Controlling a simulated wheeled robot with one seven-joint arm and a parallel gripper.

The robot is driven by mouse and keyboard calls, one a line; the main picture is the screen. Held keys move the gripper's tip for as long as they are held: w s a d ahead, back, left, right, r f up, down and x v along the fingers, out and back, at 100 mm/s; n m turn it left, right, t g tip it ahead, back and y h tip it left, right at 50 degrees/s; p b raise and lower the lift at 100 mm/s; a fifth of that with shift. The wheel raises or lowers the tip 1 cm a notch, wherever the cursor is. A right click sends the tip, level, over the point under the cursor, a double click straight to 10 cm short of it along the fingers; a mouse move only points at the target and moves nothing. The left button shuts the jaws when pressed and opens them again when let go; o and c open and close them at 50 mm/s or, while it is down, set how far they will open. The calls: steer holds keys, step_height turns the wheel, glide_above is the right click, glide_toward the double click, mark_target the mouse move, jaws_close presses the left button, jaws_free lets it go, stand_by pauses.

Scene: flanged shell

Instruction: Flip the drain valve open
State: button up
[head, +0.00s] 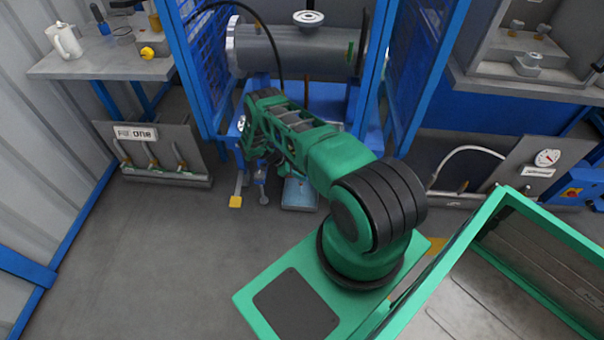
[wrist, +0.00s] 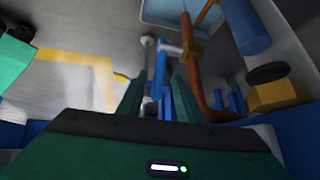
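In the wrist view, a copper pipe (wrist: 193,75) runs upward past a brass-coloured fitting (wrist: 187,50). A light blue lever-like part (wrist: 167,48) sticks out to the left of this fitting; it looks like the drain valve's handle, but the picture is too blurred to be sure. My gripper (wrist: 159,82) has its two green fingers apart, with blue parts showing between and behind them. I cannot tell whether the fingers touch anything. In the head view, my green arm hides the valve and most of my gripper, below the grey flanged shell (head: 300,50).
A shallow blue tray (head: 300,194) lies on the floor under the shell, also in the wrist view (wrist: 178,12). Blue mesh doors (head: 408,75) flank the shell. A yellow-footed post (head: 236,201) stands left of the tray.

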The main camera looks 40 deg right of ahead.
steer(key=shift+r, duration=0.15)
steer(key=w+a+r, duration=0.2)
steer(key=w+a, duration=0.5)
steer(key=a, duration=0.5)
steer(key=shift+a, duration=0.1)
